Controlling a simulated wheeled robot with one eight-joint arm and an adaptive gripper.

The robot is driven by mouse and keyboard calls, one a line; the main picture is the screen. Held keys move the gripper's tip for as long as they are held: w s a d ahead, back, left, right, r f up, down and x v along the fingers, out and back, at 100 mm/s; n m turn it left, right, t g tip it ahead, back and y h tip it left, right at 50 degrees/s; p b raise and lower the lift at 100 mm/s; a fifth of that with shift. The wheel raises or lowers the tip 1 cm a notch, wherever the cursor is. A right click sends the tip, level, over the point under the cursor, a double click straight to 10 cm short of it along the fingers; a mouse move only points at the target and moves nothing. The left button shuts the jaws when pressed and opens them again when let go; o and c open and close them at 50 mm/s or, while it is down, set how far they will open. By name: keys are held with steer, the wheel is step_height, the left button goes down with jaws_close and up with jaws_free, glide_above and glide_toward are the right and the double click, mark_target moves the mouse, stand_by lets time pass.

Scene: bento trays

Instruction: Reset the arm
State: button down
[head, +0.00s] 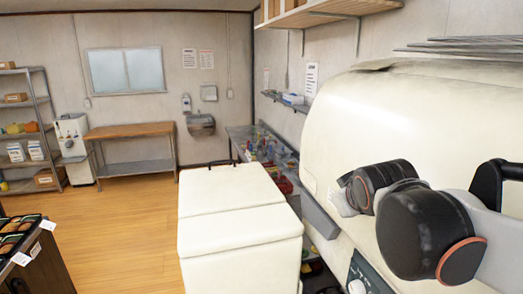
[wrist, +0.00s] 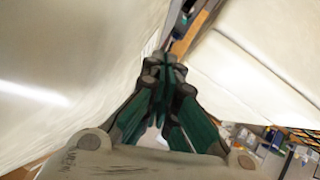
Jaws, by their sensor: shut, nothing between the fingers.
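My gripper (wrist: 163,72) shows in the wrist view, its dark and green fingers drawn together at the tips with nothing between them. It points into a narrow gap between two pale surfaces, one on the left and one on the right. In the head view my arm's dark and grey links cross the lower right, in front of a big cream rounded machine (head: 425,110). The gripper itself cannot be made out in the head view. Bento trays (head: 14,232) with food and white tags sit on a dark counter at the lower left.
A white lidded chest (head: 235,215) stands in the middle, close to the cream machine. A cluttered metal bench (head: 240,132) runs behind it. A wooden table (head: 130,130) and a metal shelf rack (head: 40,95) stand at the back left. The wooden floor (head: 120,225) between is clear.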

steer(key=s+d+f+m+g, duration=0.1)
steer(key=s+f+m+g, duration=0.15)
steer(key=s+f, duration=0.55)
steer(key=s+f+m+g, duration=0.1)
steer(key=s+f+m, duration=0.25)
steer(key=s, duration=0.95)
step_height(320, 180, down, 23)
steer(key=n+b, duration=0.1)
steer(key=b, duration=2.2)
steer(key=shift+w+f+y, duration=0.2)
steer(key=shift+w+y, duration=0.2)
steer(key=shift+w, duration=0.05)
